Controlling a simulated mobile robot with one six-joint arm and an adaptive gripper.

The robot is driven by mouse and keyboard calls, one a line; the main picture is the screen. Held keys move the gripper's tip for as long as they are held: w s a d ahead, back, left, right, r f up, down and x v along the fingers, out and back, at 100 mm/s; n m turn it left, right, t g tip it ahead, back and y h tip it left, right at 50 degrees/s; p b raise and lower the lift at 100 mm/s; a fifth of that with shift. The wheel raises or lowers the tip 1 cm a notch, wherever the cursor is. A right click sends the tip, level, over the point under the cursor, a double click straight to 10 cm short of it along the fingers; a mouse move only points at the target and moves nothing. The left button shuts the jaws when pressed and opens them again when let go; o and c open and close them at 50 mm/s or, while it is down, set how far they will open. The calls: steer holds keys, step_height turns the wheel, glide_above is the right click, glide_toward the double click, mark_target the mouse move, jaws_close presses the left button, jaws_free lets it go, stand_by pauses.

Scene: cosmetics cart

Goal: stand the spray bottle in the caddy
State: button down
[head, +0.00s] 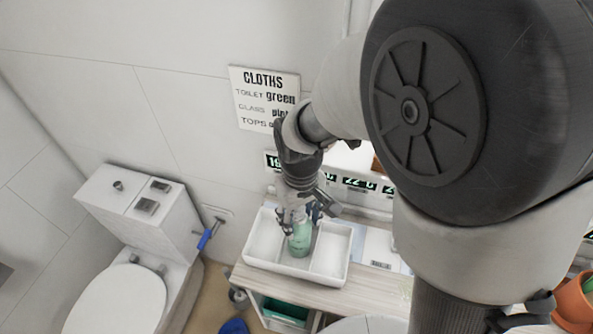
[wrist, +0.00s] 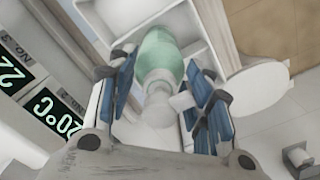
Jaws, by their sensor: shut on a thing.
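The spray bottle (head: 300,240) is green with a pale, whitish top. My gripper (head: 301,214) points down and is shut on its upper part. In the wrist view the bottle (wrist: 158,52) lies between the blue-padded fingers (wrist: 161,78), its top towards the camera. The white caddy (head: 332,250) has several compartments and sits on the cart top. The bottle looks upright, at the middle compartment, with the side compartments looking empty. I cannot tell whether its base touches the caddy floor; the caddy's wall hides its lowest part.
A cloths sign (head: 264,99) hangs above.

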steer(key=shift+f, duration=0.2)
steer(key=c, duration=1.3)
jaws_free()
steer(key=shift+f, duration=0.1)
steer(key=o, duration=0.5)
step_height(320, 180, up, 12)
steer(key=p, duration=0.4)
steer(key=shift+r, duration=0.25)
steer(key=s+d+r+m+t, duration=0.1)
steer(key=s+d+r, duration=0.2)
steer(key=s, duration=0.1)
steer(key=s+d+r+m+t, duration=0.2)
steer(key=s+d, duration=0.2)
steer(key=s, duration=0.1)
steer(key=s+d+r+m+t, duration=0.1)
steer(key=s+d+r+m, duration=0.1)
steer(key=s+d+r, duration=0.1)
steer(key=shift+s+d+r+t, duration=0.35)
steer(key=shift+s+d, duration=0.1)
steer(key=shift+s, duration=0.3)
steer(key=shift+f, duration=0.1)
